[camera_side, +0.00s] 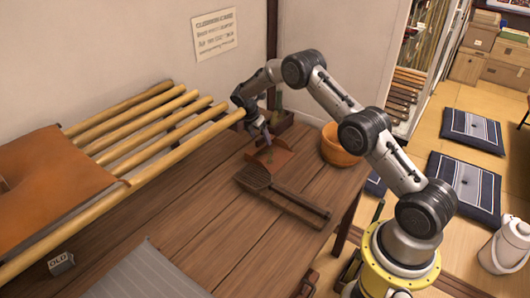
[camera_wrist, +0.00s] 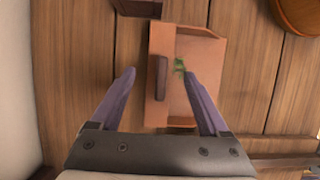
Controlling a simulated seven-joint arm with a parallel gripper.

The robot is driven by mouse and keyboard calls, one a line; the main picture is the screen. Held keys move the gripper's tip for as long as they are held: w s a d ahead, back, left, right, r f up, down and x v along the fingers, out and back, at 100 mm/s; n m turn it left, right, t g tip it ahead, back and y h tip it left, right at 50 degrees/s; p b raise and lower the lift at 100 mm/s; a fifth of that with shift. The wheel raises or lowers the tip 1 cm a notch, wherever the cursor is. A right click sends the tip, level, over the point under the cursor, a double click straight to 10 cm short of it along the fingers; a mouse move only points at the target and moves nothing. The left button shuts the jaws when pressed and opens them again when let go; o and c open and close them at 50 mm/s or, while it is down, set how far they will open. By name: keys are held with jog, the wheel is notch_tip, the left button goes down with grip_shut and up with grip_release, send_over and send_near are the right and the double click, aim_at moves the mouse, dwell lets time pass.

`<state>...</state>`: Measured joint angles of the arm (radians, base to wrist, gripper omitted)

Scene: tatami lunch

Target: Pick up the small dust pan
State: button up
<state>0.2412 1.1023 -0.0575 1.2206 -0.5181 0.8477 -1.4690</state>
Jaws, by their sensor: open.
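The small dust pan (camera_side: 281,155) is a reddish-brown tray lying on the wooden table. In the wrist view the dust pan (camera_wrist: 205,48) shows a raised darker handle bar (camera_wrist: 161,78) and a small green bit (camera_wrist: 180,65) inside it. My gripper (camera_side: 268,137) is above the dust pan, pointing down. In the wrist view my gripper's (camera_wrist: 160,76) two purple fingers are spread apart, one on each side of the handle bar, with nothing held between them. I cannot tell how far the fingertips are above the pan.
A dark flat brush-like tool (camera_side: 290,200) lies in front of the pan. An orange pot (camera_side: 341,150) stands to the right, and a small planter box (camera_side: 283,124) stands behind, near the wall. A bamboo rack (camera_side: 150,130) is at the left. The front of the table (camera_side: 210,235) has free room.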

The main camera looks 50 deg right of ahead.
jog(key=shift+x, duration=0.75)
jog(key=shift+c, duration=0.3)
grip_shut()
jog(key=shift+r, duration=0.1)
